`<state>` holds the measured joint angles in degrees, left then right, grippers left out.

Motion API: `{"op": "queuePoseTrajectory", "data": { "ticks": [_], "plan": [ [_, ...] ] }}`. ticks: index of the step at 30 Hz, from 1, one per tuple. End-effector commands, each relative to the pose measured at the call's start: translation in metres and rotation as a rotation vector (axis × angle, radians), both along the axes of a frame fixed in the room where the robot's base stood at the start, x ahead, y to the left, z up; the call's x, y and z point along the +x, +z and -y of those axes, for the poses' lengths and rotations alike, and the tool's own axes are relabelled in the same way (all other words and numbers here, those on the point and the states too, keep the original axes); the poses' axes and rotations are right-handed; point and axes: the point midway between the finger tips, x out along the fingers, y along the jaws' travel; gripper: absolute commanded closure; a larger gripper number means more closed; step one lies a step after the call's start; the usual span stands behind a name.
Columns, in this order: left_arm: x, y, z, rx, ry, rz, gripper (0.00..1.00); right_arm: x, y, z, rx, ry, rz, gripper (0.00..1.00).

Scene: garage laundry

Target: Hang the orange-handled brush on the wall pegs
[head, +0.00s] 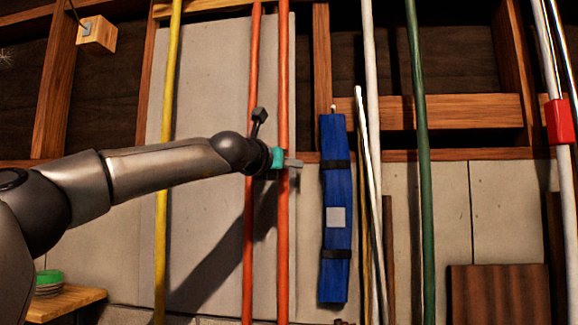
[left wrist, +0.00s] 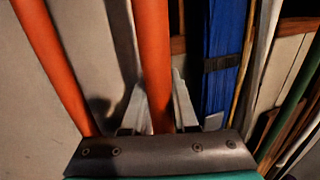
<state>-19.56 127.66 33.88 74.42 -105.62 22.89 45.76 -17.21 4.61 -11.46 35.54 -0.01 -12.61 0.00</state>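Two orange poles stand side by side against the wall board, a left orange pole (head: 251,210) and a right orange pole (head: 283,90). No brush head shows, so I cannot tell which one is the brush handle. My left gripper (head: 291,163) is at the right pole, about halfway up the head view. In the left wrist view, the right pole (left wrist: 154,55) runs between the two fingers (left wrist: 159,105), close to both; contact cannot be made out. The left pole (left wrist: 50,60) is outside the fingers. My right gripper is not in view. No wall pegs can be made out clearly.
A blue wrapped bundle (head: 336,185) hangs just right of my gripper. White (head: 372,60) and green (head: 420,140) poles stand further right, a yellow pole (head: 168,120) left. A wooden block (head: 97,35) is at upper left. A small shelf (head: 65,302) is at lower left.

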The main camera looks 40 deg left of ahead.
Motion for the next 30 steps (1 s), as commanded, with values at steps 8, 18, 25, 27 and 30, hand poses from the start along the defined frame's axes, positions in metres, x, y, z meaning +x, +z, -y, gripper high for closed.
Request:
{"op": "queuePoseTrajectory", "data": {
  "ticks": [8, 18, 25, 27, 30],
  "plan": [
    [0.000, 0.001, 0.000, 0.000, -0.001, 0.002, 0.43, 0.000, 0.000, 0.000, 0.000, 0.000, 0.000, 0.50],
    [-0.001, -0.002, 0.000, -0.001, 0.000, -0.003, 0.38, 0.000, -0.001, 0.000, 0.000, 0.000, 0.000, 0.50],
    [-0.019, -0.002, 0.003, -0.001, -0.001, 0.002, 0.38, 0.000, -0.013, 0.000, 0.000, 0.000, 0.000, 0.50],
    [-0.029, -0.003, 0.005, 0.000, -0.002, 0.003, 0.38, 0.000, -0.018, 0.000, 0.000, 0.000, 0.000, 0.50],
    [-0.043, -0.002, 0.007, -0.001, -0.002, 0.004, 0.38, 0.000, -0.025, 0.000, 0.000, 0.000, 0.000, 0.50]
  ]
}}
